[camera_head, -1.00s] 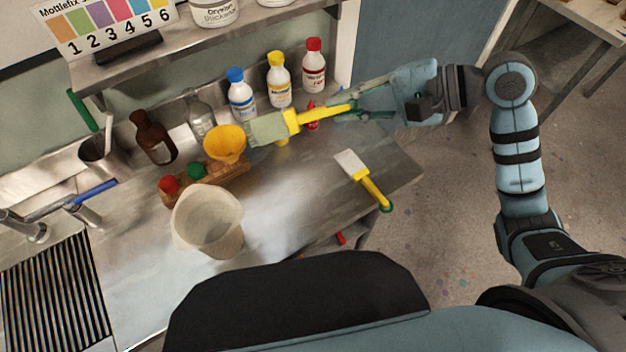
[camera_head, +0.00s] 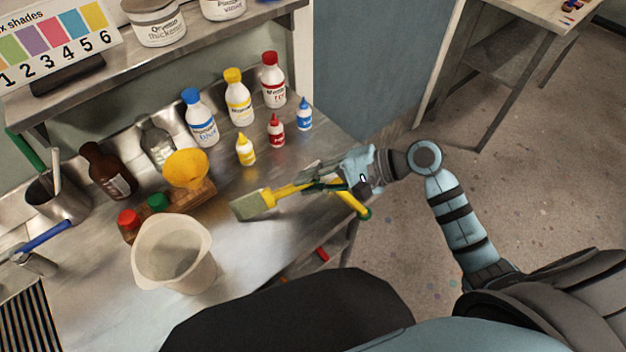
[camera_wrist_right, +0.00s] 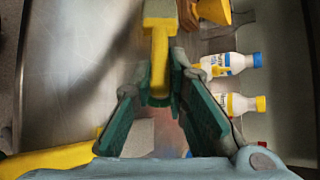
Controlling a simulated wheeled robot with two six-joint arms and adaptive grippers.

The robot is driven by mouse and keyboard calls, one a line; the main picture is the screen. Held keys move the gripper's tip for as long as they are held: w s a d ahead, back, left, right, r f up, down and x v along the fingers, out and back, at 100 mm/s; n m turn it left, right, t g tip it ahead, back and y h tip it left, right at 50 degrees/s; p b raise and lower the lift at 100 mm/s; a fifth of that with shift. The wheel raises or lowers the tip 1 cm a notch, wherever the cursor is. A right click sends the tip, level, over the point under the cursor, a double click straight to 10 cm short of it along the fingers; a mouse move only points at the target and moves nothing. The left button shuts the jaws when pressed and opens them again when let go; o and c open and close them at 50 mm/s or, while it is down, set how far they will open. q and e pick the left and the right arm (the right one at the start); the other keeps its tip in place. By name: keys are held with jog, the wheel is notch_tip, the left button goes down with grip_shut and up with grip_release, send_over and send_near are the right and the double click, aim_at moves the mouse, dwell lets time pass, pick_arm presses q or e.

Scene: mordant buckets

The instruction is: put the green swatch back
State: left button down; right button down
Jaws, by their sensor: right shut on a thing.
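My right gripper (camera_head: 312,184) is shut on the yellow handle of a flat tool (camera_head: 252,205) with a pale green, block-like head. The head points left, above the steel worktop, and whether it touches the top I cannot tell. In the right wrist view the yellow handle (camera_wrist_right: 159,75) runs between my right gripper's green pads (camera_wrist_right: 165,105). A second yellow-handled tool (camera_head: 352,202) lies near the worktop's right edge, its pale head largely hidden by my gripper. A green patch (camera_head: 12,48) shows on the numbered shade card on the shelf. No separate loose green swatch is distinguishable. My left gripper is out of view.
A translucent bucket (camera_head: 172,255), a wooden holder (camera_head: 195,205) with a yellow funnel (camera_head: 186,170), and a brown bottle (camera_head: 110,172) stand left. Several white bottles and small dropper bottles, including a yellow one (camera_head: 245,150), stand behind. Bare worktop (camera_head: 240,255) lies in front.

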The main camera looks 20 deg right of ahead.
jog(key=c, duration=1.6)
grip_release()
jog(key=p+v, duration=0.1)
jog(key=v, duration=1.1)
jog(key=shift+r, duration=0.15)
